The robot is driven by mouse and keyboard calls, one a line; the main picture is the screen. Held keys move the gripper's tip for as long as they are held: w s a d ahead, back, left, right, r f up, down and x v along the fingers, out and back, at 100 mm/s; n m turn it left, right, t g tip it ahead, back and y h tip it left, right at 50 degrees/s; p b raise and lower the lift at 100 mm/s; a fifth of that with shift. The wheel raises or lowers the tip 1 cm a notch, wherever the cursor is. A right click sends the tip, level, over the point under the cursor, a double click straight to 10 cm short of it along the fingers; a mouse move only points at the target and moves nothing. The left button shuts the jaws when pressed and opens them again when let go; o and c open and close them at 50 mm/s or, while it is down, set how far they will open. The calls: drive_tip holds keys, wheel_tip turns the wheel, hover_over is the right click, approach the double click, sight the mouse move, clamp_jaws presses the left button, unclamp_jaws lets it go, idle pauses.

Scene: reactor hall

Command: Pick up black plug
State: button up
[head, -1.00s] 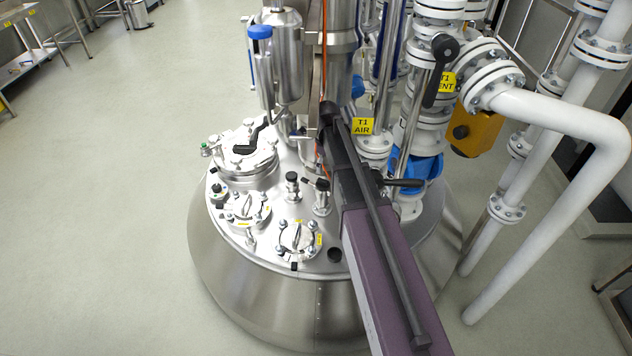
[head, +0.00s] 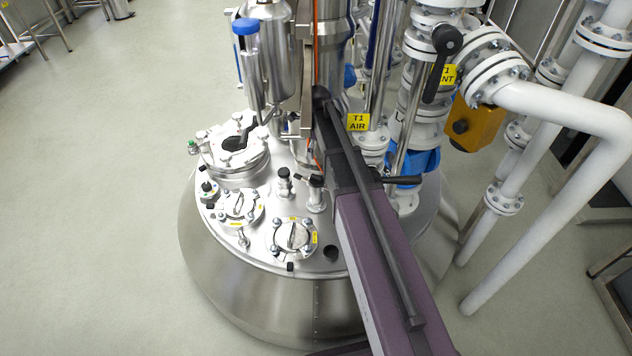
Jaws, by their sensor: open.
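Several small black parts sit on the steel vessel lid (head: 265,210), and I cannot tell which of them is the black plug. A dark round spot (head: 331,252) lies near the lid's front right edge, and I cannot tell whether it is a plug or a hole. A small black piece (head: 290,266) is at the front rim below a round port. A black knob (head: 206,187) stands at the lid's left edge. My purple and black arm reaches over the right part of the lid. My gripper cannot be made out.
White flanged pipes (head: 570,105) and valves with black handles crowd the right side. A steel cylinder with a blue cap (head: 245,27) rises behind the lid. Round ports (head: 293,237) and short upright fittings stand on the lid. The floor (head: 90,200) at left is clear.

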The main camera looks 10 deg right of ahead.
sight(317, 176)
drive_tip(key=shift+a, duration=0.15)
wheel_tip(317, 176, down, 9)
drive_tip(key=b, duration=0.8)
drive_tip(key=shift+r+b, duration=0.15)
drive_tip(key=shift+b, duration=0.15)
idle(0.3)
drive_tip(key=shift+w+f+b, duration=0.15)
drive_tip(key=shift+f+b, duration=2.45)
drive_tip(key=shift+r, duration=0.1)
drive_tip(key=c, duration=1.1)
